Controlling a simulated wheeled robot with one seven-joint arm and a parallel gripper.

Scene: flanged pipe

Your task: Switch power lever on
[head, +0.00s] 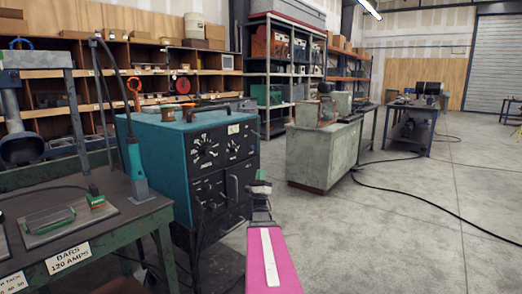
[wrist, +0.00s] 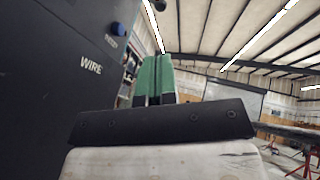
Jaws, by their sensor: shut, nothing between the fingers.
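A teal welding machine (head: 155,155) with a black front panel (head: 224,160) stands left of centre in the head view. In the wrist view, my gripper's green fingers (wrist: 154,76) are shut and empty. A dark panel (wrist: 55,95) marked "WIRE" with a blue knob (wrist: 117,30) lies close on their left.
A metal workbench (head: 125,222) with a cable and labels stands at the left. A grey-green cabinet (head: 322,155) stands behind my gripper to the right. A black cable (head: 420,198) runs over the floor at the right, where much floor is open.

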